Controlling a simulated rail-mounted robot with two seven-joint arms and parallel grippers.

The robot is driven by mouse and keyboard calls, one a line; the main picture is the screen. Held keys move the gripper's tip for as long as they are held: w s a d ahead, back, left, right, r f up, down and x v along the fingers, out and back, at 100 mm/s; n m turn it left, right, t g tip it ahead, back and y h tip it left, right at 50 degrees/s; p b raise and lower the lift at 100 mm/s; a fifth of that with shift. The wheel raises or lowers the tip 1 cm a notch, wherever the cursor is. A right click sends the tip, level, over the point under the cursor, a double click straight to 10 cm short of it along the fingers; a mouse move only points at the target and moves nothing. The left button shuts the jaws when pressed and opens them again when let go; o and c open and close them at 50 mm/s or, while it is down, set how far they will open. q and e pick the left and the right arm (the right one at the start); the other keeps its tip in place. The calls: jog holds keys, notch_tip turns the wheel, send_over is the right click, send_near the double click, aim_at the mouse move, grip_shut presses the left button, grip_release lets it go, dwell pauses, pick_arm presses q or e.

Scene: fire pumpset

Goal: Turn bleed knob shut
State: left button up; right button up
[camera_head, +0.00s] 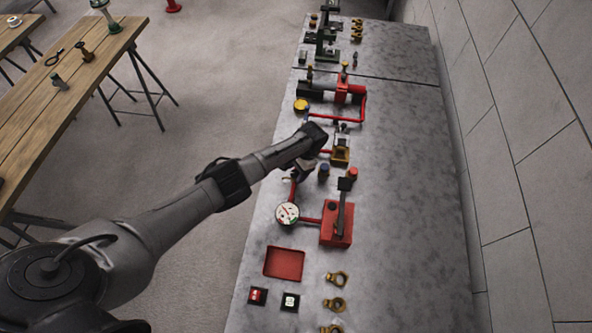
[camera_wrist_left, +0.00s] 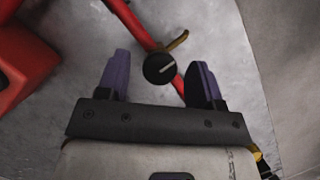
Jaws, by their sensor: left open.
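The bleed knob (camera_wrist_left: 160,68) is round and black with a white line on its face, on or over a red pipe (camera_wrist_left: 133,22) in the left wrist view. The line runs nearly level, tilted slightly up to the right. My left gripper (camera_wrist_left: 160,62) is open, one purple finger on each side of the knob, with a gap visible on both sides. In the head view my left gripper (camera_head: 303,170) is over the bench among the red piping; the knob cannot be made out there. My right gripper is not in view.
A brass lever (camera_wrist_left: 179,41) sticks out just beyond the knob. On the grey bench (camera_head: 405,240) are a dial gauge (camera_head: 287,214), a red block with a black handle (camera_head: 337,230) and a red tray (camera_head: 284,264). The bench's right side is clear, beside the wall.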

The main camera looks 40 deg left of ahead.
pick_arm(q)
jog(key=v, duration=1.3)
jog(key=shift+r, duration=0.4)
jog(key=shift+w, duration=0.1)
